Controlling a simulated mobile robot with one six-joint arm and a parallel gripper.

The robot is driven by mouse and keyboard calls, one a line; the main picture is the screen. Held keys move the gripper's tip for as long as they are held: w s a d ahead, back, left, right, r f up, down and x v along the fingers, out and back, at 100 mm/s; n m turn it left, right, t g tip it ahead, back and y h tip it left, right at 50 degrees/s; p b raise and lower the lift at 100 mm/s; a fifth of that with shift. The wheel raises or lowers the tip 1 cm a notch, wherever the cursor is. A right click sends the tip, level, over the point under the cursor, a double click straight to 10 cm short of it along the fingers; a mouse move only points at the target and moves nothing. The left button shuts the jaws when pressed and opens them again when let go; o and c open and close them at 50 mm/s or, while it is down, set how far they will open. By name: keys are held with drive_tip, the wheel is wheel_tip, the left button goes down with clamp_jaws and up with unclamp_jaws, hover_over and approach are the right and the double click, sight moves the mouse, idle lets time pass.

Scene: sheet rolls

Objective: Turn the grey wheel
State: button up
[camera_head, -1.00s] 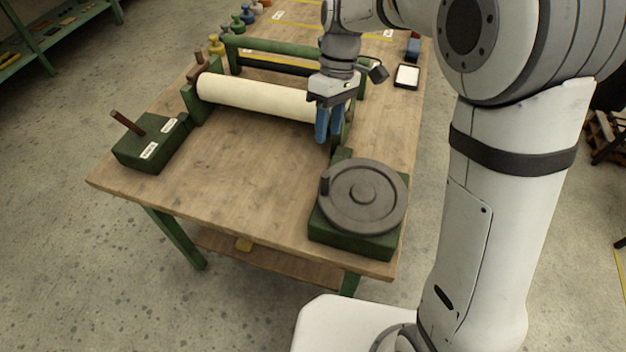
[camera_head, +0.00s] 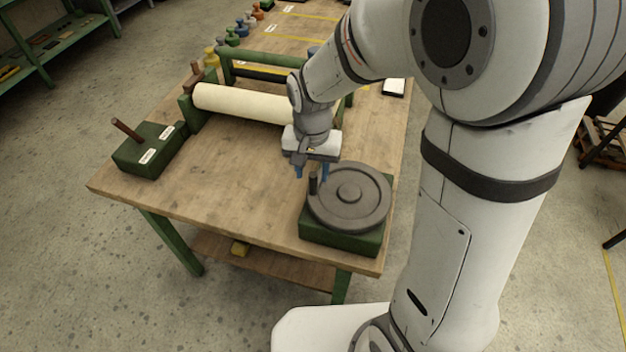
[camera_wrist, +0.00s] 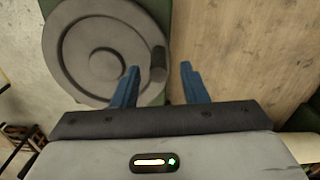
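The grey wheel (camera_head: 349,196) lies flat on a green base (camera_head: 341,239) at the near right corner of the table. A dark upright handle (camera_head: 313,183) stands on the left part of its rim. My gripper (camera_head: 312,173) is just above the wheel's far left edge, with its blue fingers pointing down. In the wrist view my gripper (camera_wrist: 158,84) is open. The handle (camera_wrist: 158,64) shows between the two fingers, closer to the left one, and the wheel (camera_wrist: 104,50) fills the upper left. I cannot tell whether a finger touches the handle.
The wooden table (camera_head: 230,160) has bare room left of the wheel. A green box with a brown lever (camera_head: 128,130) stands at the left edge. A cream roll (camera_head: 240,103) in a green frame lies behind my gripper. Several coloured knobbed pieces stand at the far left edge.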

sight(313, 193)
drive_tip(key=shift+d+f, duration=0.1)
drive_tip(key=shift+f, duration=2.1)
drive_tip(key=shift+c, duration=0.4)
clamp_jaws()
